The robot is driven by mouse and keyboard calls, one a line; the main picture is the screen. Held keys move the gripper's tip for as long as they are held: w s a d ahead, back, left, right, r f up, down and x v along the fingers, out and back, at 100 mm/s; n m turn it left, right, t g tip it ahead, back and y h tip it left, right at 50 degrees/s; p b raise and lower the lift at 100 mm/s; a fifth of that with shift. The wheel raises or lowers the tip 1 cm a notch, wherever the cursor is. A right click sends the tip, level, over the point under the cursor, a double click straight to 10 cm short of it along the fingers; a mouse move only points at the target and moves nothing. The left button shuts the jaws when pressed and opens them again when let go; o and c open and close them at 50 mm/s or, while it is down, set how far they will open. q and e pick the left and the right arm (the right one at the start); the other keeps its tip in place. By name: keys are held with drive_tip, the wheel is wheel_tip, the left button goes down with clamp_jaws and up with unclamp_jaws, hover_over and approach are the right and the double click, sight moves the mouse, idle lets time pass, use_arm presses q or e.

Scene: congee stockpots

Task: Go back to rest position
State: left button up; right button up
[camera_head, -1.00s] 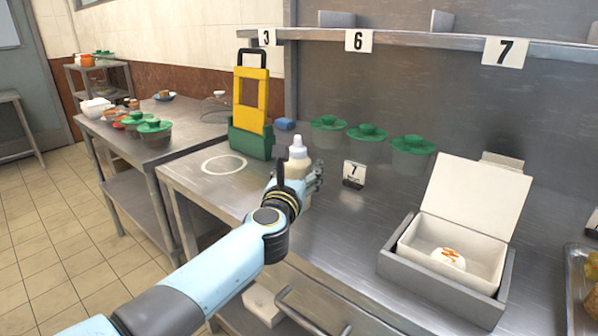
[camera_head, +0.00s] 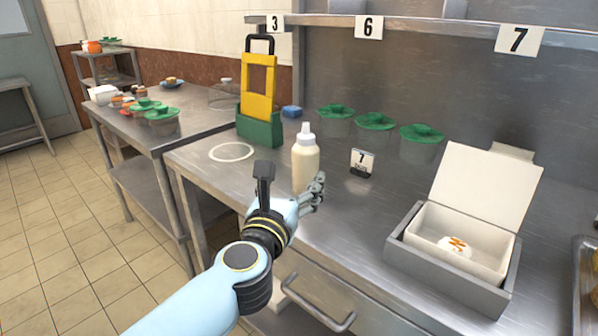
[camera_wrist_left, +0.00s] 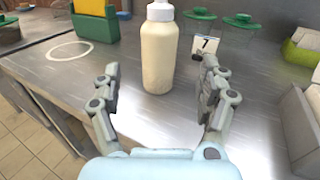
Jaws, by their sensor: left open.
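My left gripper (camera_head: 292,192) is at the front edge of the steel counter, with its arm coming in from the lower left. In the left wrist view its two fingers (camera_wrist_left: 160,92) are spread apart with nothing held between them. A cream squeeze bottle (camera_head: 305,160) with a white nozzle stands upright on the counter just beyond the gripper. It also shows in the left wrist view (camera_wrist_left: 159,50), ahead of the fingers and apart from them. My right gripper is not in either view.
Green-lidded containers (camera_head: 375,135), a number 7 card (camera_head: 361,163) and a yellow-green holder (camera_head: 259,105) stand behind. A white circle (camera_head: 232,152) marks bare counter at left.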

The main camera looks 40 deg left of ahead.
use_arm(q)
drive_tip(key=shift+s+d, duration=0.2)
drive_tip(key=shift+s, duration=0.35)
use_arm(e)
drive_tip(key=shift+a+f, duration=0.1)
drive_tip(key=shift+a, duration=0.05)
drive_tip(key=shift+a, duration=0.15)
